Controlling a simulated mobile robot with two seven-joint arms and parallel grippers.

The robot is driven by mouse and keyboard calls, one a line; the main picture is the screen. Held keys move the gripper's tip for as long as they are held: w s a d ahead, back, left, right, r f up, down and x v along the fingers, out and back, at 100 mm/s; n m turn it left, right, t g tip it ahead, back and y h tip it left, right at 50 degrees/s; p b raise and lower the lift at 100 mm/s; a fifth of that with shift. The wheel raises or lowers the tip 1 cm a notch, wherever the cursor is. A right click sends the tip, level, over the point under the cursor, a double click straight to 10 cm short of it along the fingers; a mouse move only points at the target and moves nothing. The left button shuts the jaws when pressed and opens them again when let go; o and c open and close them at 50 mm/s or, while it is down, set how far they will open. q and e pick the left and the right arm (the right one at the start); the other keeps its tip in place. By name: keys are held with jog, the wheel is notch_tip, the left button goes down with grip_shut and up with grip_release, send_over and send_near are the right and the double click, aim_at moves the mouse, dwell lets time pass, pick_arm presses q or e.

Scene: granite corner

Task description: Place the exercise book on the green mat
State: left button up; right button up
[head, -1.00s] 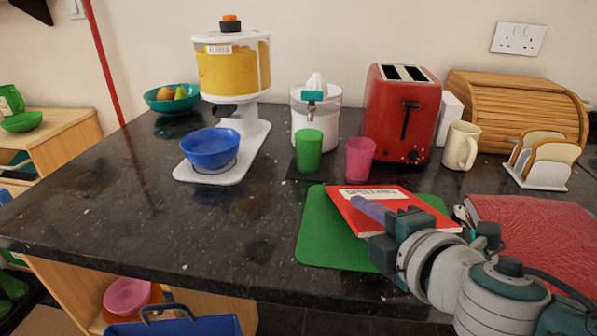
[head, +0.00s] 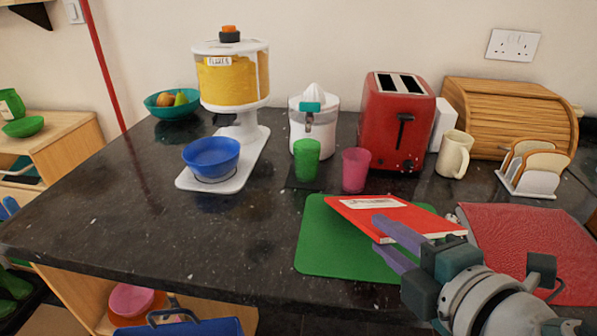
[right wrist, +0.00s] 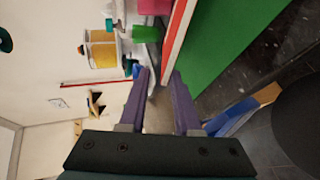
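The red exercise book (head: 395,217) with a white label lies over the green mat (head: 320,250) in the head view. My left gripper is not in view.
A pink cup (head: 356,170), a green cup (head: 306,160) and a red toaster (head: 398,120) stand behind the green mat. The dark counter (head: 180,245) left of the mat is clear.

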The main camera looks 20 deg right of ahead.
pick_arm(q)
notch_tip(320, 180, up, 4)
jog(key=p, duration=0.2)
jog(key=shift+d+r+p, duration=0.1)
jog(key=shift+p, duration=0.2)
pick_arm(e)
jog(key=r, duration=0.1)
jog(key=s+r, duration=0.1)
jog(key=r, duration=0.2)
jog(key=shift+s+a+r, duration=0.1)
jog(key=shift+s+r, duration=0.25)
jog(key=shift+s, duration=0.05)
jog(key=s+d+m+g+h, duration=0.3)
jog(key=s+m+g, duration=0.15)
jog(key=m, duration=0.55)
jog(key=s+a+r+m+g+y+p, duration=0.35)
jog(key=s+a+m+g+y, duration=0.2)
jog(key=s+a, duration=0.4)
pick_arm(q)
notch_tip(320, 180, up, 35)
jog(key=p, duration=3.1)
pick_arm(e)
notch_tip(320, 180, up, 32)
jog(key=d+h, duration=0.1)
jog(key=d, duration=0.1)
jog(key=shift+s+f, duration=0.15)
jog(key=shift+s, duration=0.3)
